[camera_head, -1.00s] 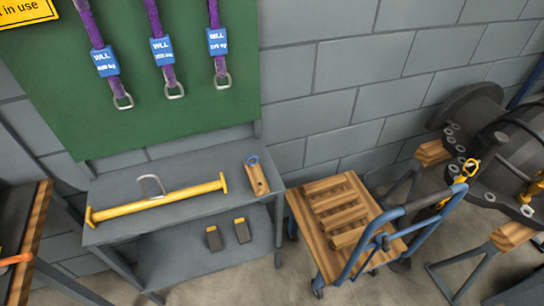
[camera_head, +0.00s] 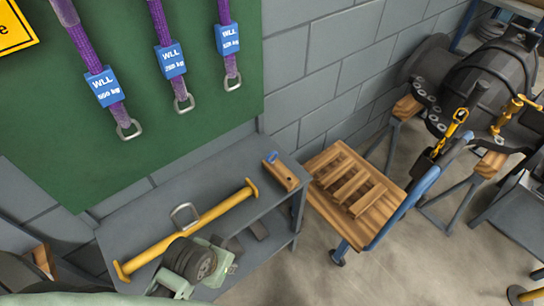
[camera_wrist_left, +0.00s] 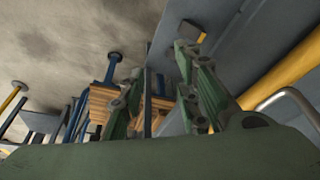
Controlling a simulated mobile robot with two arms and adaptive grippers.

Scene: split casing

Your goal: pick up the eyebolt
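The eyebolt appears to be the small blue ring (camera_head: 272,157) at the upper end of a wooden block (camera_head: 281,173), at the right end of the grey bench top. Its shank is not visible. My left gripper (camera_head: 212,266) is over the front of the bench, left of and nearer than the block, and apart from it. In the left wrist view its two green fingers (camera_wrist_left: 165,90) stand apart with nothing between them. The eyebolt cannot be made out in that view. My right gripper is not in view.
A yellow lifting beam (camera_head: 215,213) with a metal loop lies along the grey bench (camera_head: 130,220), beside my left gripper. Purple slings (camera_head: 163,25) hang on the green board above. A cart with wooden slats (camera_head: 325,165) stands right of the bench, and a dark casing (camera_head: 490,75) beyond.

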